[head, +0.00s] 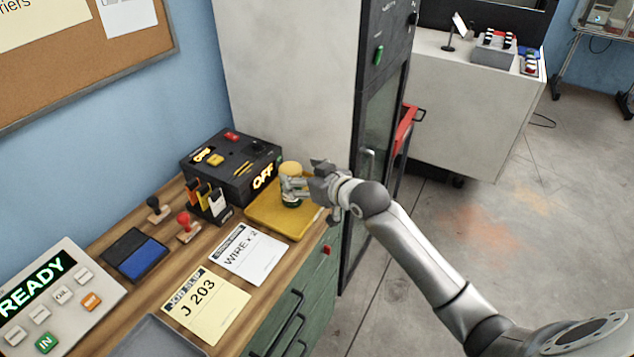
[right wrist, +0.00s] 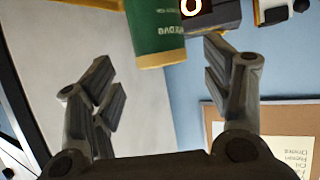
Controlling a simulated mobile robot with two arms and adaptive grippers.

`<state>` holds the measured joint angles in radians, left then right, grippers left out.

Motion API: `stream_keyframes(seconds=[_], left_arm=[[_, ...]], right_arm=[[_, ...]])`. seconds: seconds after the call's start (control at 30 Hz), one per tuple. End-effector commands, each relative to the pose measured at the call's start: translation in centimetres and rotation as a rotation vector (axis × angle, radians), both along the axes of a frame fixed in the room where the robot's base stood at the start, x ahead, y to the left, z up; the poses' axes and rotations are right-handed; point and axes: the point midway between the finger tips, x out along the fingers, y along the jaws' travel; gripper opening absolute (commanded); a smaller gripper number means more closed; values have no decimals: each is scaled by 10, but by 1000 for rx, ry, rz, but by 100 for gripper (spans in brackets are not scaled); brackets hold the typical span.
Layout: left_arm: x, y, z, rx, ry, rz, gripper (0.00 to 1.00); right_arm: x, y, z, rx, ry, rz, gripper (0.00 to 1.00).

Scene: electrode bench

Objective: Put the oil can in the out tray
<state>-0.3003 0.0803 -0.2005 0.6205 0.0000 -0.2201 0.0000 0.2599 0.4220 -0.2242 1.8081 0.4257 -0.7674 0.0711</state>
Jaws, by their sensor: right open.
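A green can with a yellow top (head: 291,169) stands upright on a yellow tray (head: 266,222) at the back right of the bench. I take it to be the oil can. My right gripper (head: 303,185) is at the can from the right and partly covers it. In the right wrist view, which is upside down, the green can (right wrist: 157,28) shows between the two spread fingers (right wrist: 160,75), with a gap on each side. The gripper is open and not closed on it. A grey tray (head: 160,338) is partly seen at the bottom edge. My left gripper is out of view.
A black box (head: 232,165) with a lit OFF sign stands behind the yellow tray. A marker holder (head: 208,203), stamps, an ink pad (head: 136,255), paper slips (head: 206,303) and a READY panel (head: 55,295) crowd the bench. A tall cabinet (head: 290,80) stands just behind.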

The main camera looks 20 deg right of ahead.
Motion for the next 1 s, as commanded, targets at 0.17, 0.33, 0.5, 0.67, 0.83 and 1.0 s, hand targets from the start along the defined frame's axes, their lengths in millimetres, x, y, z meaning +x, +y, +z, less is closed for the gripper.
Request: stream_keyframes(seconds=[0.17, 0.33, 0.5, 0.67, 0.83, 1.0], left_arm=[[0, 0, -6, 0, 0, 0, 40], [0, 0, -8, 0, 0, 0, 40], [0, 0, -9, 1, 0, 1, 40], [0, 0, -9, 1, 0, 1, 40], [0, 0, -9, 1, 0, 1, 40], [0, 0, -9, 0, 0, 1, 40]], right_arm=[[-29, -8, 11, -3, -1, 1, 72], [-47, -13, 19, -1, 0, 0, 72], [-56, -15, 24, 0, -1, 1, 72], [-57, -15, 25, 1, -1, 1, 72], [-57, -15, 25, 1, -1, 1, 72], [-57, -15, 25, 1, -1, 1, 72]])
